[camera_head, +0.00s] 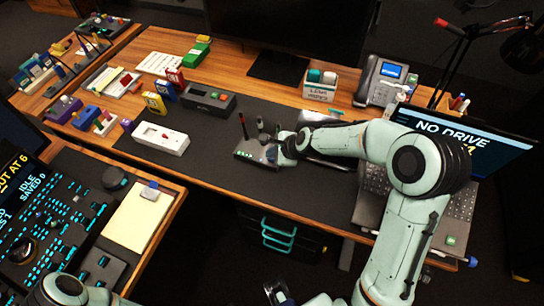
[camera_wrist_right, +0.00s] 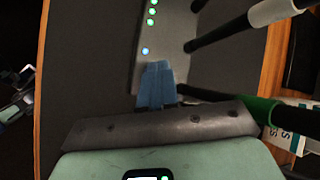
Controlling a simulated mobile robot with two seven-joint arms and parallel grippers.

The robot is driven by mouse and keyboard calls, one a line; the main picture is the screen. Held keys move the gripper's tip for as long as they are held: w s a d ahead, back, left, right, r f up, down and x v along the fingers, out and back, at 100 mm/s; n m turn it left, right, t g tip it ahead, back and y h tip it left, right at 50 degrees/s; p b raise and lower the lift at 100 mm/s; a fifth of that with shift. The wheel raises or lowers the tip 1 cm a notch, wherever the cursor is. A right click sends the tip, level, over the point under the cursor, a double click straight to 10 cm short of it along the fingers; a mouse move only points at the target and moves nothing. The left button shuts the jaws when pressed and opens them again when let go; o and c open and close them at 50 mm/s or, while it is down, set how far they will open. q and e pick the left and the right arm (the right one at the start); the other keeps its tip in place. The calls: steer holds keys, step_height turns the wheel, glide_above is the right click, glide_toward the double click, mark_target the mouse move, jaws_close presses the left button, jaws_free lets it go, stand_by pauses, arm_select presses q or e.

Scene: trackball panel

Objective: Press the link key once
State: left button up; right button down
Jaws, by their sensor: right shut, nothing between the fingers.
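A small grey panel (camera_head: 248,152) with upright levers, one red-tipped, stands on the dark desk mat. In the right wrist view the panel (camera_wrist_right: 150,75) has a row of small lit keys, green ones (camera_wrist_right: 152,12) and a blue one (camera_wrist_right: 145,51) nearest my fingers. No key label can be read, so I cannot tell which is the link key. My right gripper (camera_head: 273,154) is at the panel's right side. Its blue fingertips (camera_wrist_right: 156,66) are shut and empty, just short of the blue key; contact cannot be judged. My left gripper (camera_head: 278,292) is low at the bottom edge, small and dark.
Black levers (camera_wrist_right: 222,32) rise close to the right of my fingers. A white box device (camera_head: 160,138) and a dark box (camera_head: 208,98) lie to the left. A laptop (camera_head: 470,140), phone (camera_head: 382,80) and small bin (camera_head: 320,84) stand to the right. The mat between is clear.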

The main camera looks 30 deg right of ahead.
arm_select(q)
steer(key=shift+w+r+p, duration=0.15)
steer(key=shift+r+p, duration=0.2)
steer(key=shift+r, duration=0.1)
arm_select(e)
steer(key=shift+r, duration=0.55)
